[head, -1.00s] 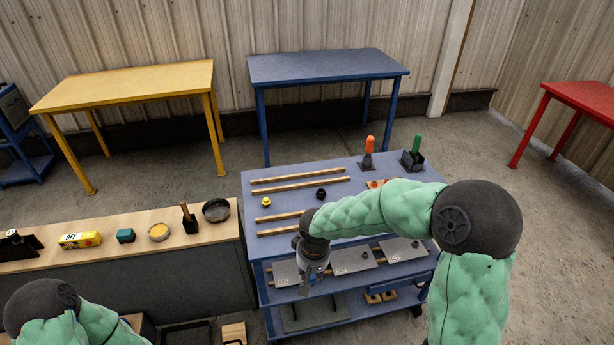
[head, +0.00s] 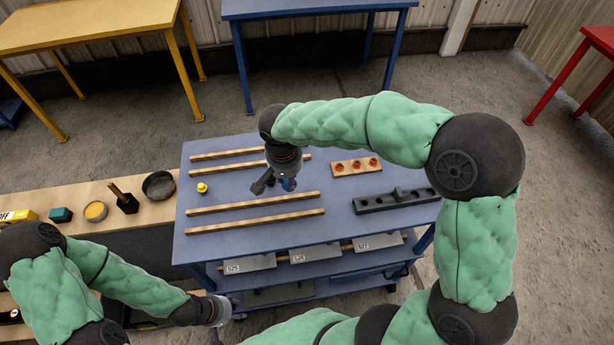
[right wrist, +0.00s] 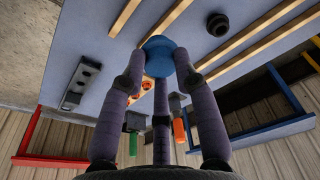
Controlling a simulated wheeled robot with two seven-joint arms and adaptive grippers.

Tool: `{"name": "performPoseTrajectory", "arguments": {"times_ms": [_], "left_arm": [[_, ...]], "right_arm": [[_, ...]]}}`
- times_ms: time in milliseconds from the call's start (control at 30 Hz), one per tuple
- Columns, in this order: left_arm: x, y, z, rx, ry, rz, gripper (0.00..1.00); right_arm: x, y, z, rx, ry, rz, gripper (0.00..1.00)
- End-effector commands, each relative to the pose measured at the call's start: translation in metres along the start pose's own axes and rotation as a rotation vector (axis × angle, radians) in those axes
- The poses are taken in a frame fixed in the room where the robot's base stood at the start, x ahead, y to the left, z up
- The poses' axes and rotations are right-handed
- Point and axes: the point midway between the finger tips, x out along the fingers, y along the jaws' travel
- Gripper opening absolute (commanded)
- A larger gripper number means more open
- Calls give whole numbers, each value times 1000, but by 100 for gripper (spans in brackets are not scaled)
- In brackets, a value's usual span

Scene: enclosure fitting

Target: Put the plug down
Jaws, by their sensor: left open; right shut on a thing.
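My right gripper (head: 275,186) is over the blue bench top (head: 250,220), between the far and near pairs of wooden strips. It is shut on a blue plug (right wrist: 158,54), seen clearly between the fingers in the right wrist view; in the head view the plug (head: 289,184) is partly hidden. I cannot tell whether the plug touches the bench. A yellow plug (head: 202,188) stands at the bench's left. A black plug (right wrist: 217,24) shows on the bench in the right wrist view. My left gripper (head: 216,328) is open and empty, low in front of the bench.
Wooden strips (head: 255,203) cross the bench. A wooden block with red-rimmed holes (head: 345,169) and a dark rail (head: 375,204) lie to the right. Grey plates (head: 250,263) sit on the shelf below. A wooden counter (head: 75,198) with small items is at left.

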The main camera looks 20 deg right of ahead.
Motion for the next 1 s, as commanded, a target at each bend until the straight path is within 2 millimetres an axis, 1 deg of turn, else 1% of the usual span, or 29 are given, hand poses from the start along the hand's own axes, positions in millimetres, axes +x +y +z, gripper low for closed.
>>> {"name": "performPoseTrajectory", "arguments": {"times_ms": [67, 133, 267, 633, 800, 900, 1000], "left_arm": [[1, 0, 0, 0, 0, 0, 44], [1, 0, 0, 0, 0, 0, 44], [4, -1, 0, 0, 0, 0, 44], [15, -5, -1, 0, 0, 0, 44], [22, -8, -1, 0, 0, 0, 44], [24, -9, -1, 0, 0, 0, 44], [26, -9, -1, 0, 0, 0, 44]], "right_arm": [[-5, 0, 1, 40, 6, 2, 1], [-6, 0, 1, 62, 6, 5, 1], [2, 4, -11, 79, 6, 9, 1], [50, 22, -80, 78, 6, 9, 1], [82, 27, -96, 75, 5, 9, 1], [94, 29, -104, 74, 7, 8, 1], [101, 30, -108, 73, 7, 7, 1]]}}
